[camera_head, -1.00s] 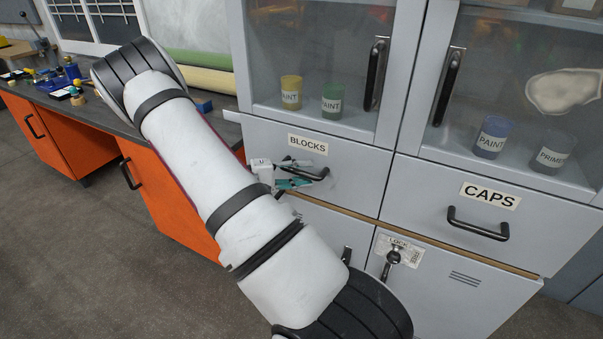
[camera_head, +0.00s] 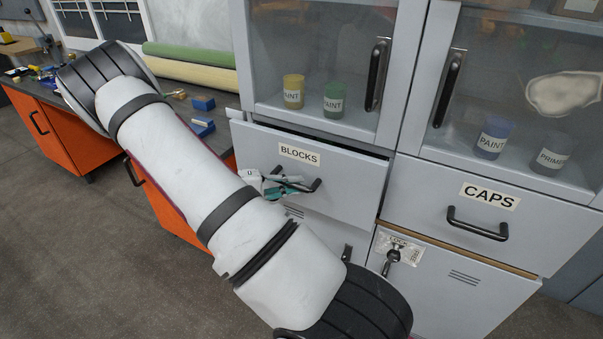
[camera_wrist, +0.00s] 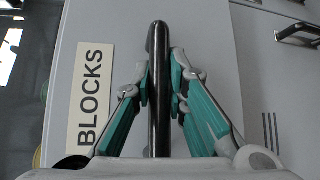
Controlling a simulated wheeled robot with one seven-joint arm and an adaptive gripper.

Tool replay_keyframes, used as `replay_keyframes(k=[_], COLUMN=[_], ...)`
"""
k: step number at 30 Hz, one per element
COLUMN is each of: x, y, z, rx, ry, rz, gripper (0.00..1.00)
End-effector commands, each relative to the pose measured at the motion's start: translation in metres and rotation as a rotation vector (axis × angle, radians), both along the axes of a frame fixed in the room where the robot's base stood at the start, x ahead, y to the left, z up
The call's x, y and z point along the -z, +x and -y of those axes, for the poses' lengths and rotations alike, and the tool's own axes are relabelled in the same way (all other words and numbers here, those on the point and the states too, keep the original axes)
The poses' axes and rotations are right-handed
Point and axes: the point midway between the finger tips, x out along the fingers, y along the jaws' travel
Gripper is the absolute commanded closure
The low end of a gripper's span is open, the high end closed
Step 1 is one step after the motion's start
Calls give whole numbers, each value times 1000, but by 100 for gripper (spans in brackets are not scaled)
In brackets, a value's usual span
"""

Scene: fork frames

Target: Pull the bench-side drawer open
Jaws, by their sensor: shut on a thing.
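The bench-side drawer (camera_head: 345,186) is the grey one labelled BLOCKS, on the left of the cabinet beside the workbench. It stands partly out, with a dark gap along its top edge. Its black bar handle (camera_head: 313,186) also shows upright in the middle of the wrist view (camera_wrist: 158,50). My gripper (camera_head: 290,186) is at this handle. In the wrist view its teal-padded fingers (camera_wrist: 160,85) lie on both sides of the bar, shut on it.
The CAPS drawer (camera_head: 440,195) to the right is closed, with a lock plate (camera_head: 398,250) on the door below. Glass doors above show paint tins (camera_head: 333,99). The workbench (camera_head: 215,135) with orange drawers and blue blocks (camera_head: 203,103) is at left. Floor at lower left is clear.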

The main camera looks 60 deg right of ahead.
Motion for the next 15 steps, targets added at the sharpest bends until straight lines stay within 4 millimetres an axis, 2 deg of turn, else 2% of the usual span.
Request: replay_keyframes(k=[3, 15], x=[-2, -1], y=[-1, -10], z=[-35, -143], rx=[-9, -8], ry=[3, 1], rz=[-4, -1], gripper=[100, 100])
